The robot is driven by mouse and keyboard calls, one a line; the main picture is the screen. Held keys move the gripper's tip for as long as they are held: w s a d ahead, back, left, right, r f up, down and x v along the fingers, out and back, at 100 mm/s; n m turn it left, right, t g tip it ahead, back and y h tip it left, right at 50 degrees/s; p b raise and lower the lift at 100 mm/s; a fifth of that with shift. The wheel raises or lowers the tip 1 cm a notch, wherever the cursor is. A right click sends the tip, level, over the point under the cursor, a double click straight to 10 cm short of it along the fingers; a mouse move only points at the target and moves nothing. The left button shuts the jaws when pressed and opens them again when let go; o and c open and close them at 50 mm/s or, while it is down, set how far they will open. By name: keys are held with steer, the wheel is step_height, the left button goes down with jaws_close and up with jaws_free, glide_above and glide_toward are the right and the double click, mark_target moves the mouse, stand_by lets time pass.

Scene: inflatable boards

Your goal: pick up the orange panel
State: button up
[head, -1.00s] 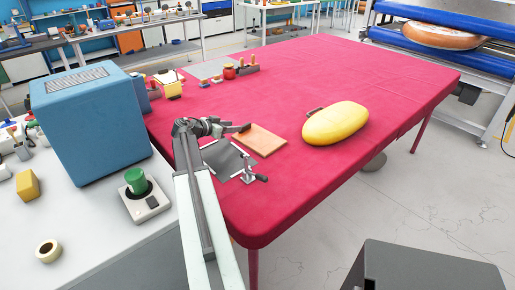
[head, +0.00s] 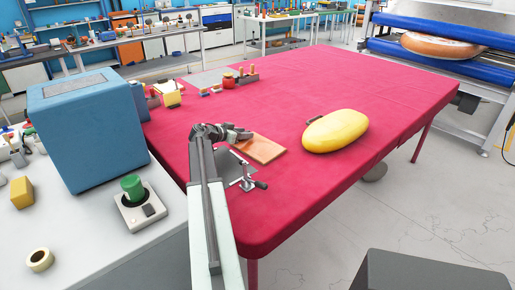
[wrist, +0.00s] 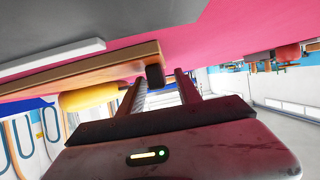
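The orange panel (head: 262,149) is a flat slab lying on the red-covered table, with its long edges running toward the lower right. In the wrist view the panel (wrist: 85,75) shows edge-on at upper left, its end close to the fingers. My gripper (head: 246,134) is at the panel's far left corner in the head view and hides part of it. In the wrist view my gripper (wrist: 162,85) has its two fingers apart, with a gap between them. The panel's end is near the fingertips; I cannot tell whether it touches them.
A grey sheet (head: 225,163) and a small metal clamp (head: 249,181) are beside the panel, under and near my arm. A yellow inflatable (head: 336,131) lies to the right. A blue box (head: 88,127) stands at left. The table's right side is clear.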

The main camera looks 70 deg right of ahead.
jaws_close()
steer(key=shift+r, duration=0.1)
step_height(320, 180, up, 10)
steer(key=p, duration=1)
